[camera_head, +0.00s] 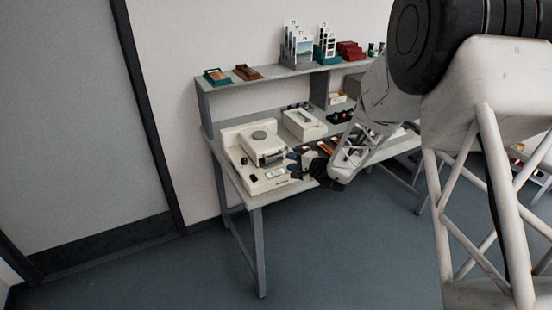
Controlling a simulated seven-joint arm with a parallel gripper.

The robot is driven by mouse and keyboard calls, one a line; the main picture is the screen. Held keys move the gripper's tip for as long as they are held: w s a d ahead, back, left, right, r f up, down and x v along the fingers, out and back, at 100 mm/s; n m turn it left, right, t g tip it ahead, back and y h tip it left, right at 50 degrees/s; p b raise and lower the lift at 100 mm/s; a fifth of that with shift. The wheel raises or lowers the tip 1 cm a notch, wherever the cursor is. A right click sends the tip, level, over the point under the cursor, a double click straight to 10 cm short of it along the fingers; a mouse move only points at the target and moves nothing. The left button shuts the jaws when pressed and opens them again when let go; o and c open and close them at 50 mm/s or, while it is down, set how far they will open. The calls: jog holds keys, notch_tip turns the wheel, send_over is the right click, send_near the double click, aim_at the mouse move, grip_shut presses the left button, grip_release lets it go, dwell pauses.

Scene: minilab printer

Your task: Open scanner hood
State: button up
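A cream machine (236,142) stands at the near left end of the workbench. It has a round grey disc on top, a dark slot in its front and small dark parts on its lower front ledge. A second, smaller cream device (303,124) stands further back to its right. I cannot tell for sure which is the scanner or where its hood sits. My gripper (297,163) is small and dark in this view, at the right front of the cream machine. I cannot tell whether it touches the machine, or whether its fingers are open or shut. My arm hides part of the bench.
The grey workbench (229,178) has a raised shelf (285,72) holding a teal tray (216,76), a brown tray (248,72), card racks (299,48) and red boxes (350,50). Small dark items lie mid-bench. The floor (190,270) in front is clear.

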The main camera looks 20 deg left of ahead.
aim_at(275, 157)
jog(key=shift+x, duration=3.85)
grip_shut()
